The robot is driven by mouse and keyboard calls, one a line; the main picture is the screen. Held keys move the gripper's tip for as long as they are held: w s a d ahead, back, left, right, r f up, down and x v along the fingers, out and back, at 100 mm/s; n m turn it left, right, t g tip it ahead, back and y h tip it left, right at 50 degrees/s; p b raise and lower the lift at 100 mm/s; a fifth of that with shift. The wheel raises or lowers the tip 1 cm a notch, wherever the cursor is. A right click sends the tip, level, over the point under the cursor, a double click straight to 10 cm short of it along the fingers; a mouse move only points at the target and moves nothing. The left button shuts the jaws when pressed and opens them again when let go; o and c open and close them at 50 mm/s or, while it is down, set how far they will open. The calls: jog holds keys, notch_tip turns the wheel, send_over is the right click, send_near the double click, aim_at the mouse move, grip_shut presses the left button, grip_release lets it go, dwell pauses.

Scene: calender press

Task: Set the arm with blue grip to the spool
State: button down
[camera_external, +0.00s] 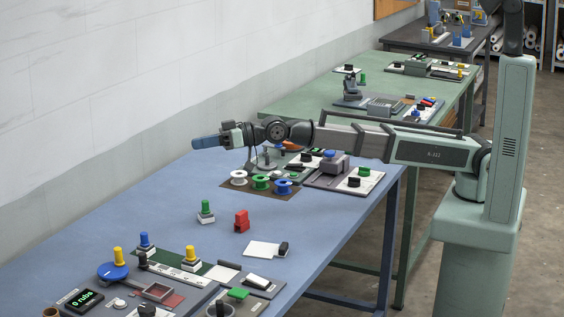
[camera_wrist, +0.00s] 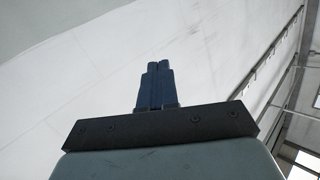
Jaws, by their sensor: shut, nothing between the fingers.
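My gripper (camera_external: 207,141) is stretched out level above the far part of the blue table, pointing left toward the wall. Its blue fingers (camera_wrist: 158,85) are shut with nothing between them in the wrist view. Below it a white spool (camera_external: 239,178), a green spool (camera_external: 261,182) and a blue spool (camera_external: 283,187) stand in a row on a dark mat. Blue grips show on a knob (camera_external: 331,154) on a grey block right of the spools and on an upright handle (camera_external: 144,240) at the near left. I cannot tell which is the task's arm.
A green peg block (camera_external: 206,212), a red block (camera_external: 241,221) and a white plate (camera_external: 262,249) stand mid-table. Near panels carry a blue disc (camera_external: 112,271) with a yellow knob and a display (camera_external: 82,300). The table's right middle is clear. The wrist view faces a pale wall.

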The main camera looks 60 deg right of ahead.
jog(key=w+d+f+m+g+h, duration=0.1)
jog(key=w+d+f+m+h, duration=0.15)
jog(key=d, duration=0.85)
jog(key=w+d+f+m+h, duration=0.1)
jog(key=w+d, duration=0.2)
jog(key=d, duration=0.8)
jog(key=w+d+f+m+g+h, duration=0.1)
jog(key=w+d+h, duration=0.1)
jog(key=d, duration=0.9)
jog(key=s+d+f+m+g, duration=0.1)
jog(key=s+d, duration=0.3)
jog(key=d, duration=0.6)
jog(key=s+d+f+m+g+h, duration=0.1)
jog(key=s+d, duration=0.3)
jog(key=d, duration=0.6)
jog(key=s+d+f+m+g, duration=0.1)
jog(key=s+d, duration=0.3)
jog(key=d, duration=0.6)
jog(key=shift+d+m+g, duration=0.35)
jog(key=shift+m+g, duration=0.1)
jog(key=shift+g, duration=0.25)
jog(key=shift+h, duration=0.25)
jog(key=x, duration=1)
jog(key=a, duration=0.1)
jog(key=w+a, duration=0.1)
jog(key=shift+a, duration=0.35)
jog(key=shift+w+a, duration=0.15)
jog(key=shift+a, duration=0.4)
